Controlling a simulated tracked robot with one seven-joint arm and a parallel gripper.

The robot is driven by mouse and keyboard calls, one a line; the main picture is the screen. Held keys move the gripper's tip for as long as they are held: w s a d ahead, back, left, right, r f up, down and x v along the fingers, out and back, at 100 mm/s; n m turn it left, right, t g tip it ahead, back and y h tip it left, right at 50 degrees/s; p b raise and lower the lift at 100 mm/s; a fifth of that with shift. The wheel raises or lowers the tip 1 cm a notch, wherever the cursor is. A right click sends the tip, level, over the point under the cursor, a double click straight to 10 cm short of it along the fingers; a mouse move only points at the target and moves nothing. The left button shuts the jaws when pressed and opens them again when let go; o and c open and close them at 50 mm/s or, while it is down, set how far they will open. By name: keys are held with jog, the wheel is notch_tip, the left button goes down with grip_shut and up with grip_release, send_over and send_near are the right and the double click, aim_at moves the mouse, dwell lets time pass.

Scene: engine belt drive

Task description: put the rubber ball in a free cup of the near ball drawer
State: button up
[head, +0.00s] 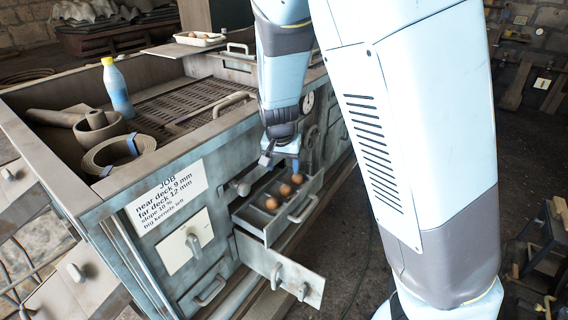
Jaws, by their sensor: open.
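An open drawer (247,219) with cups stands out from the front of the machine. Brown balls lie in it in a row: one nearest the camera (271,203), one in the middle (286,190) and one farthest back (297,178). I cannot tell whether any of them is the rubber ball. My gripper (280,161) is open and points down above the back part of this drawer. The farthest ball shows just below one finger; I cannot tell if they touch. No ball shows between the jaws. The cups' details are too small to make out.
A lower drawer or flap (292,277) also stands open below. The machine's top holds a bottle (117,88), a coiled belt (112,154) and a grated deck (175,110). A white tray (200,39) with brown round things sits at the back. My arm hides the right middle.

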jog(key=shift+s+r, duration=0.1)
jog(key=shift+r, duration=0.05)
jog(key=s+d+r+n+y, duration=0.1)
jog(key=s+d+r+y, duration=0.1)
jog(key=s+d+r, duration=0.35)
jog(key=s+d+r+n+y, duration=0.1)
jog(key=s+d+r+y, duration=0.15)
jog(key=d+r, duration=0.55)
jog(key=s+d+r+t+h, duration=0.1)
jog(key=s+d+r+h, duration=0.1)
jog(key=s, duration=0.5)
jog(key=s+d+r+n+t+h, duration=0.1)
jog(key=s+d+r, duration=0.3)
jog(key=s+r, duration=0.2)
jog(key=shift+s+d+r+t+h, duration=0.25)
jog(key=shift+s+t+h, duration=0.1)
jog(key=shift+s, duration=0.1)
jog(key=shift+c, duration=0.5)
